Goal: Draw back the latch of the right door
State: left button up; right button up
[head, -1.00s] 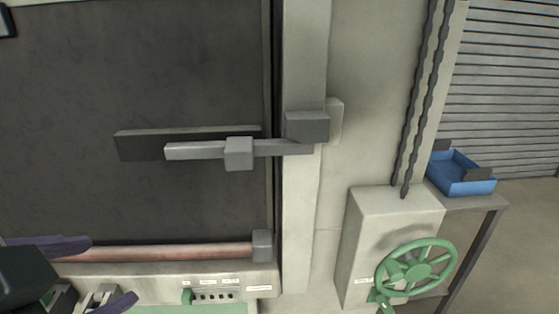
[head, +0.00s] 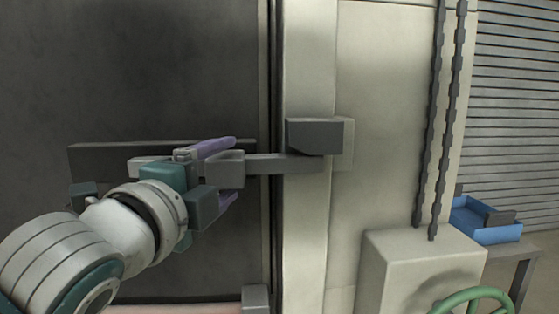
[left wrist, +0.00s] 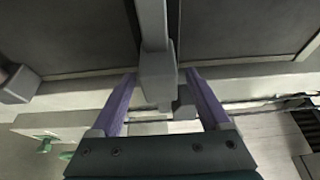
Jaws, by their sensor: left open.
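The right door (head: 130,70) is a dark panel with a grey latch bar (head: 282,163) lying across it. The bar's right end reaches the dark keeper block (head: 314,137) on the pale frame post. A square grey grip block (head: 231,168) sits on the bar. My left gripper (head: 226,172) has its purple fingers open above and below this block. In the left wrist view, the grip block (left wrist: 157,78) stands between the two fingers (left wrist: 161,84), with a gap visible to the right finger. Contact on the other side is unclear. My right gripper is out of view.
A pale box with a green handwheel (head: 475,302) stands at the lower right, with dark chains (head: 440,120) above it. A blue bin (head: 485,222) sits on a table beyond. A grey shutter (head: 520,100) closes the back right.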

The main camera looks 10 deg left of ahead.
aim_at(235, 166)
pick_arm(q)
jog(key=shift+w+d, duration=0.2)
jog(key=shift+w, duration=1.75)
grip_shut()
